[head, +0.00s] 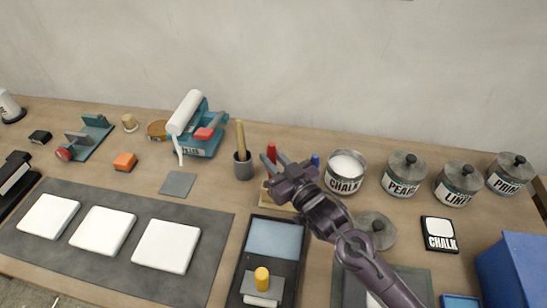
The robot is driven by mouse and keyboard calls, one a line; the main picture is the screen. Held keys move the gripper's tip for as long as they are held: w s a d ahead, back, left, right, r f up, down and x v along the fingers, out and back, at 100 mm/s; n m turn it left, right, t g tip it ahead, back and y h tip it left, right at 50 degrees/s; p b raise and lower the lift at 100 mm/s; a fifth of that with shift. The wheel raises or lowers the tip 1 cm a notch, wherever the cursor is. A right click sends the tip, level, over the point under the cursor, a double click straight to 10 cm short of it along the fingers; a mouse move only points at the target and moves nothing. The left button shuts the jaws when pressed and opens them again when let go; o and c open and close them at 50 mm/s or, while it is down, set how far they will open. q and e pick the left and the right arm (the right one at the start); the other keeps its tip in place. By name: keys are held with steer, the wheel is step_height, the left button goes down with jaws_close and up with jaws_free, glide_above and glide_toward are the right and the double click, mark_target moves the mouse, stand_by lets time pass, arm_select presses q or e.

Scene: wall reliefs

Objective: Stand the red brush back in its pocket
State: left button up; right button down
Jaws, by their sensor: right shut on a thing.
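My right gripper (276,162) reaches in from the lower right over a wooden holder (266,196), its fingers pointing away toward the wall. The red brush (271,150) shows as a short red end at the fingertips, and the gripper is shut on it. The rest of the brush is hidden by the gripper. The holder is mostly covered by my wrist, so I cannot see its pockets or tell whether the brush touches it. A blue end (316,160) shows just right of the gripper. My left gripper is not in view.
More lidded jars (404,174) line the right. A black tray (245,265) lies in front.

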mark_target(274, 146)
steer(key=shift+f+b, duration=0.5)
steer(key=shift+f, duration=0.35)
steer(key=c, duration=0.7)
jaws_free()
steer(key=shift+r, duration=0.2)
steer(key=shift+r+p, duration=3.6)
steer(key=shift+r, duration=0.25)
